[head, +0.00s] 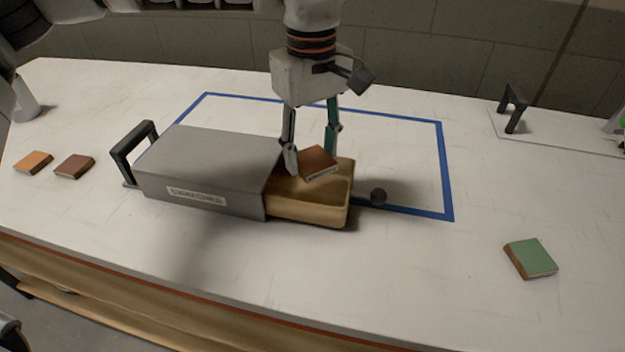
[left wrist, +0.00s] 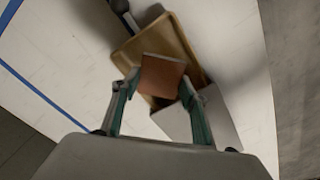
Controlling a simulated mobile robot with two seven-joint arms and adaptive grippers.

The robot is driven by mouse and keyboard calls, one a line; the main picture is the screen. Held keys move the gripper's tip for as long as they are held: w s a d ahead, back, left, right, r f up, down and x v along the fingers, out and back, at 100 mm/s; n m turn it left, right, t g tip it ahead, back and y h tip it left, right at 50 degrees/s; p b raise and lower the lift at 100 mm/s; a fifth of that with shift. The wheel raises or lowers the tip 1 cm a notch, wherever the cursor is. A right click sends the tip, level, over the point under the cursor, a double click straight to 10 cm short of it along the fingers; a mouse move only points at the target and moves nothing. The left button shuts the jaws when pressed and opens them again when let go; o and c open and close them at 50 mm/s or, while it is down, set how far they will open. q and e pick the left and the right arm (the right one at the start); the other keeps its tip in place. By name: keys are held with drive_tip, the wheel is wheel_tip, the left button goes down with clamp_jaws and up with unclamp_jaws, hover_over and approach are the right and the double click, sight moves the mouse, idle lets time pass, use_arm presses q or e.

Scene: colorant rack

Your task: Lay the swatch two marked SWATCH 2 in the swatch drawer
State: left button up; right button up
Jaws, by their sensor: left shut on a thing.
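My left gripper (head: 314,160) is shut on a reddish-brown swatch (head: 316,162), held tilted over the open part of the wooden drawer (head: 308,212). The drawer sticks out to the right from a grey housing (head: 205,165) with a label on its front. In the left wrist view the swatch (left wrist: 162,76) sits between the two fingertips (left wrist: 158,90), with the drawer (left wrist: 170,40) beneath it. I cannot read a mark on the held swatch. Whether it touches the drawer floor is unclear. My right gripper does not show.
An orange swatch (head: 34,162) and a brown swatch (head: 74,166) lie at the far left. A green swatch (head: 530,258) lies at the right. A black handle (head: 134,150) stands left of the housing. Blue tape (head: 441,165) outlines an area.

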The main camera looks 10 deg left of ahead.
sight(312, 194)
use_arm(q)
drive_tip(key=shift+f+b, duration=0.5)
drive_tip(key=shift+f, duration=3)
drive_tip(key=shift+f, duration=0.15)
drive_tip(key=o, duration=1)
wheel_tip(312, 194, up, 12)
drive_tip(key=shift+r+p, duration=0.15)
drive_tip(key=shift+p, duration=1)
